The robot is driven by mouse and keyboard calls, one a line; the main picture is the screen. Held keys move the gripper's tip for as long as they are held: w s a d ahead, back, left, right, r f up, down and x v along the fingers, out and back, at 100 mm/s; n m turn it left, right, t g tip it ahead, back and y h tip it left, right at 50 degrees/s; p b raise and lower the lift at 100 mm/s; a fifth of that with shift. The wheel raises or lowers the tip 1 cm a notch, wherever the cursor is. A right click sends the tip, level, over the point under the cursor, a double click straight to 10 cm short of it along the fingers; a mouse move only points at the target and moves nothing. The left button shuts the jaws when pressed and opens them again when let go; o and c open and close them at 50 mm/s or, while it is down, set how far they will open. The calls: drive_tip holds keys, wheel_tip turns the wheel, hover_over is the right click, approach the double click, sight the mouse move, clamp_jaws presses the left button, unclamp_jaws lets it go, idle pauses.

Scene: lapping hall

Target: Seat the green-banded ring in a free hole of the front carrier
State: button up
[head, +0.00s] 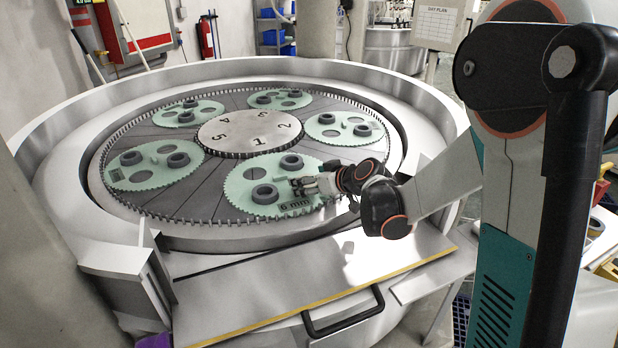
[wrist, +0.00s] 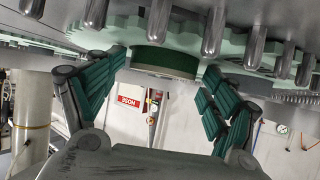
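The front carrier (head: 235,188) is a pale green toothed disc marked "6 mm", with grey rings in the head view (head: 265,193) and (head: 291,162). My gripper (head: 300,186) is low over its right part. In the wrist view, which looks upside down, the green-banded ring (wrist: 165,62) is between the spread green-padded fingers of my gripper (wrist: 166,72). A small gap shows on each side of the ring. The ring is against the carrier; whether it sits down in a hole cannot be told. I cannot pick this ring out in the head view.
Other green carriers with grey rings stand around the numbered centre plate (head: 250,131). Metal pins (wrist: 214,32) of the toothed rim stand close to my gripper in the wrist view. The machine's broad rim and a front ledge (head: 300,285) with a black handle lie nearer.

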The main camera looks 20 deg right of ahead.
drive_tip(key=p+v, duration=0.2)
drive_tip(key=v, duration=1)
drive_tip(key=shift+w, duration=0.1)
